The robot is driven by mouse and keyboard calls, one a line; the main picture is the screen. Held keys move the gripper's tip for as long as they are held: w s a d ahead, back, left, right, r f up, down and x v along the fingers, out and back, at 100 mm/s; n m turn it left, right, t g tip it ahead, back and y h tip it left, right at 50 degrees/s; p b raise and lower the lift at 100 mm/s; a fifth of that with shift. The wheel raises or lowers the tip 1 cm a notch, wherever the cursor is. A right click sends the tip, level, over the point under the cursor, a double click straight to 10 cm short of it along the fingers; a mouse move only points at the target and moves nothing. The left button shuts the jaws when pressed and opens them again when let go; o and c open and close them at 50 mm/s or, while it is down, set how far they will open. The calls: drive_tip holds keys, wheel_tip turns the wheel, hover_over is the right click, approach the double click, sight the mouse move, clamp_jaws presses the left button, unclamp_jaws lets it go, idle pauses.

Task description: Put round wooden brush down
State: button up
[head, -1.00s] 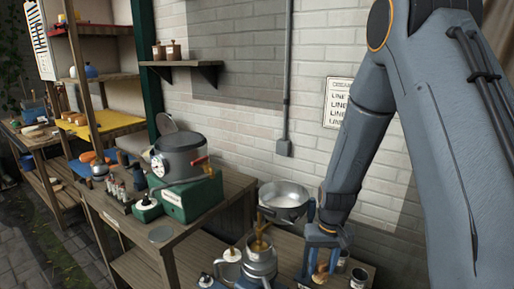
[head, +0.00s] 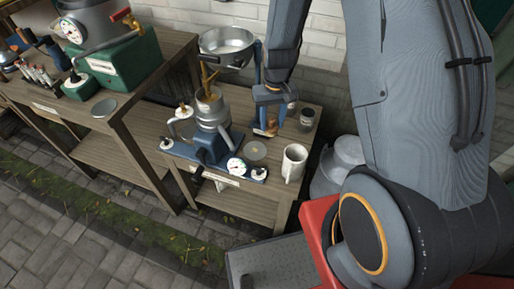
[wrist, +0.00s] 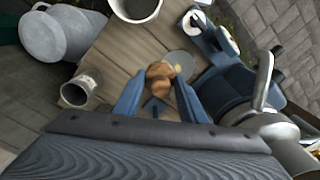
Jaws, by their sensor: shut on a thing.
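My gripper (head: 265,130) points down over the small wooden bench (head: 283,215) at the right. Its two blue fingers are closed on the round wooden brush (head: 271,124). In the wrist view the brush (wrist: 160,80) shows as a brown rounded piece between the fingertips (wrist: 158,98). It is close to the bench top; I cannot tell whether it touches the wood. Part of the brush is hidden by the fingers.
A blue machine with a metal bowl (head: 212,140) stands left of my gripper. A white mug (head: 293,164), a flat disc (head: 256,151) and a jar (head: 307,117) are close by. A grey metal churn (head: 342,165) stands right of the bench.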

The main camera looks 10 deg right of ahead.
drive_tip(key=d+f+m+b, duration=0.1)
drive_tip(key=d+f+b, duration=0.15)
drive_tip(key=d, duration=0.75)
drive_tip(key=shift+d+f+p, duration=0.15)
drive_tip(key=shift+f+p, duration=0.35)
drive_tip(key=shift+f, duration=3.95)
drive_tip(key=shift+f, duration=0.15)
drive_tip(key=o, duration=1.2)
drive_tip(key=shift+c, duration=0.2)
